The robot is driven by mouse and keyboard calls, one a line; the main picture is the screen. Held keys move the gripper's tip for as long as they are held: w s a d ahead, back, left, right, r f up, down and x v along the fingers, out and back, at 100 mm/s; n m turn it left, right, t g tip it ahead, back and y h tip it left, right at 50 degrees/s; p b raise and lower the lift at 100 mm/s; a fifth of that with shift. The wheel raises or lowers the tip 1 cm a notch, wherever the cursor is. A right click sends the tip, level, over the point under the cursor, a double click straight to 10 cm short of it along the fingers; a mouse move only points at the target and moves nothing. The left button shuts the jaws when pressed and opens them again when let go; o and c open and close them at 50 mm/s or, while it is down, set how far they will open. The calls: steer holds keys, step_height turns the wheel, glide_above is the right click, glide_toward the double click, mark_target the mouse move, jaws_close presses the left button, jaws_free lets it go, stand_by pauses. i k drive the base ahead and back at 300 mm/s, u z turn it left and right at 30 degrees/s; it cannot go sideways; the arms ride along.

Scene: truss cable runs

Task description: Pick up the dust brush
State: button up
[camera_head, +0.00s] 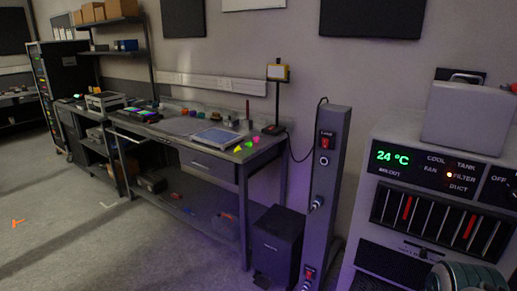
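I cannot make out a dust brush for certain. A thin reddish-brown upright item (247,110) stands at the back right of the workbench (262,151), too small to identify. Several small coloured pieces, green, yellow, orange and pink, lie on the bench near a pale blue flat panel (215,136). My gripper is not in view.
A tall grey post (325,190) with red switches and a dark box (278,240) stand right of the bench. A grey cabinet (437,150) with a green "24 °C" display fills the right side. A shelf rack stands at the far left. Open floor (80,240) lies front left.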

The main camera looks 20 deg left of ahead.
mark_target(215, 116)
steer(key=u, duration=0.15)
steer(key=i, duration=0.25)
steer(key=u, duration=1.1)
steer(key=i, duration=1.2)
steer(key=u, duration=1.05)
steer(key=i, duration=3.15)
steer(key=z, duration=0.3)
